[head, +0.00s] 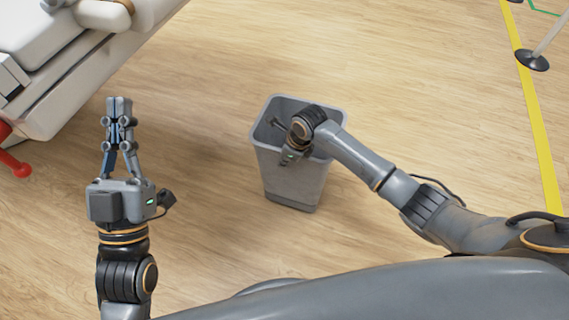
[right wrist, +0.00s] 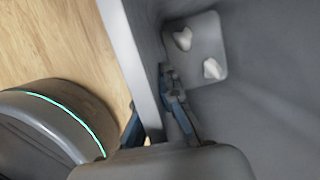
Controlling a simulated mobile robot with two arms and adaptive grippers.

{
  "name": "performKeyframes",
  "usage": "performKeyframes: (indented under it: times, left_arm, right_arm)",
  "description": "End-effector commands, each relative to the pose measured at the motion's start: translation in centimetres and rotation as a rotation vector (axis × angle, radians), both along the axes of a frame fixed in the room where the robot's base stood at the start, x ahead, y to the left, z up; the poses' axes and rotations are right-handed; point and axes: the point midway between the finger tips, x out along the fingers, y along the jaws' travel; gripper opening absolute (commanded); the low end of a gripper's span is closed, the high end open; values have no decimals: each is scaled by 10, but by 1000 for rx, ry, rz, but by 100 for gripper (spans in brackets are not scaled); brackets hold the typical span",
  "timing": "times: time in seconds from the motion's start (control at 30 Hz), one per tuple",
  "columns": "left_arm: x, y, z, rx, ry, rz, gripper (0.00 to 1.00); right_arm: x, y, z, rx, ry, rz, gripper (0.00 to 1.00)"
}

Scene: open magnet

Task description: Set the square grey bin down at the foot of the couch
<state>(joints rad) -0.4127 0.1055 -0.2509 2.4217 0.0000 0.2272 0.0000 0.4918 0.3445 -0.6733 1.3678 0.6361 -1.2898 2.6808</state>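The square grey bin (head: 297,184) stands upright, open at the top, in the middle of the head view. My right gripper (head: 287,157) is at its near rim. In the right wrist view the bin wall (right wrist: 137,65) runs between the gripper's fingers (right wrist: 156,112), one inside and one outside, and they look closed on it. Crumpled white pieces (right wrist: 212,69) lie inside the bin. I cannot tell if its base touches the floor. The pale couch (head: 75,75) is at upper left. My left gripper (head: 119,105) is empty, fingertips together, close to the couch's side.
A red knob or lever (head: 14,164) sticks out low by the couch at the left edge. Yellow floor tape (head: 535,105) and a post with a round dark base (head: 532,60) are at the right. The wooden floor (head: 400,80) around the bin is clear.

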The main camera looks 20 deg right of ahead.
Motion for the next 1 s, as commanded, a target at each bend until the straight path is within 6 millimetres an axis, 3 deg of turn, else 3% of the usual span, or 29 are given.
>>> performKeyframes:
  times: [0.23, 0.63, 0.77, 1.0]
  left_arm:
    - [-20, 2, 20, -46, -156, -9, 0]
    - [-20, 2, 22, -46, -157, -9, 0]
    - [-20, 2, 20, -46, -154, -9, 0]
    - [-20, 2, 20, -46, -154, -9, 0]
  right_arm:
    - [2, 0, -12, 0, -7, 1, 0]
    - [2, 0, -14, 0, -6, 0, 0]
    - [0, 0, -16, -1, -2, -1, 28]
    - [0, 0, -16, -1, -1, 0, 28]
